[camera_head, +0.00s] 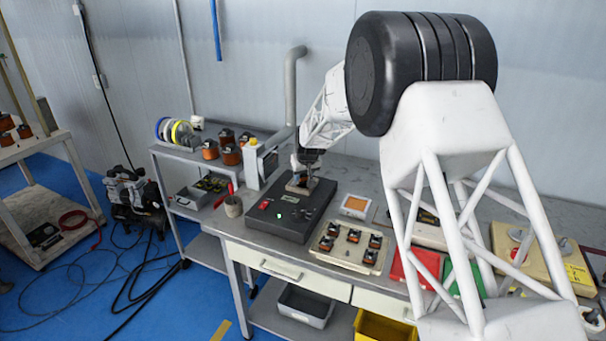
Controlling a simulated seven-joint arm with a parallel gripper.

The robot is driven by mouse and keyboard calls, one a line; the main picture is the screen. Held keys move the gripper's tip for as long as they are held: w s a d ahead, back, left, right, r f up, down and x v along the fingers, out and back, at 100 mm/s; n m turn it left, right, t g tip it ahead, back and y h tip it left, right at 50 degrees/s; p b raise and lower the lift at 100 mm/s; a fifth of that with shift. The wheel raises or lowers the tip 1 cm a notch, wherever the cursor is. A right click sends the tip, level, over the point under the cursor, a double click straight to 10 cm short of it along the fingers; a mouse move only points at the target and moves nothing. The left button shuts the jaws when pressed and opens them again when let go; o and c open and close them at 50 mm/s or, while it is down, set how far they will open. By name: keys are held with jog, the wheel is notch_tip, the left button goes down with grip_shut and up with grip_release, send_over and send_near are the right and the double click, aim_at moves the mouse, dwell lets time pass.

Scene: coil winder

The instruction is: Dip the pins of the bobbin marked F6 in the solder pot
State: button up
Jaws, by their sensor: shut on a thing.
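My gripper (301,179) is at the back of the dark bench unit that looks like the solder pot (284,217), close above its top. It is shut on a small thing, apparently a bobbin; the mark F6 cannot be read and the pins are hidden. A small tan patch shows just under the jaws; I cannot tell whether it is the held part or the unit's top. A cream tray (341,264) with several orange-and-black bobbins (375,241) stands to the right.
A small square device with an orange face (355,205) stands behind the tray. Red (413,268) and green bins are to the right, partly behind my arm.

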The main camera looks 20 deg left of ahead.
jog(key=shift+f, duration=0.5)
dwell(1.9)
jog(key=shift+r, duration=2.75)
jog(key=shift+d, duration=0.1)
